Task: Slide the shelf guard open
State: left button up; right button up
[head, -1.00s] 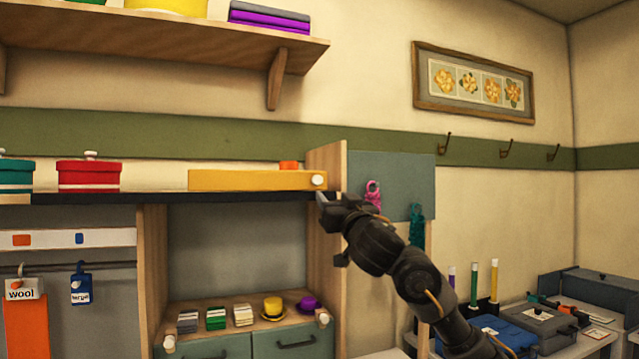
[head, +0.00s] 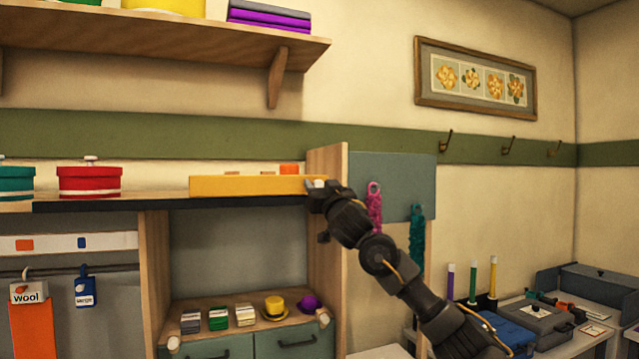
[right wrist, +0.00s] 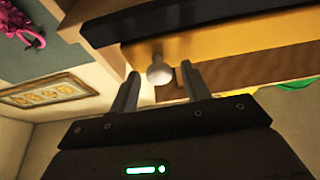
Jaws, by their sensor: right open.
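The shelf guard (head: 245,186) is a long yellow-orange board along the front of the dark shelf, its right end near a wooden upright. Its white round knob (head: 318,183) is at the right end, partly hidden by my right gripper (head: 316,192) in the head view. In the right wrist view, the knob (right wrist: 160,71) stands between the two open fingertips of my right gripper (right wrist: 160,82), with the guard (right wrist: 220,42) behind it. The fingers do not look closed on the knob. My left gripper is not in view.
A wooden upright (head: 327,215) stands just by the gripper. Pink (head: 375,207) and teal (head: 416,226) hanging items are close to my right arm. A red box (head: 90,181) and a teal box (head: 15,180) stand left of the guard, with a gap between.

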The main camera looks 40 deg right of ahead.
aim_at(239, 181)
jog(key=shift+c, duration=0.5)
grip_shut()
jog(key=shift+a, duration=0.1)
jog(key=shift+w+f, duration=0.1)
jog(key=shift+a+b, duration=0.3)
jog(key=w+a+b, duration=0.2)
jog(key=a, duration=0.3)
jog(key=w+a+b, duration=0.2)
jog(key=a, duration=0.4)
jog(key=w+a+b, duration=0.2)
jog(key=a, duration=0.4)
jog(key=shift+w+a, duration=0.1)
jog(key=shift+a, duration=0.05)
jog(key=shift+w+a, duration=0.15)
jog(key=shift+a, duration=0.3)
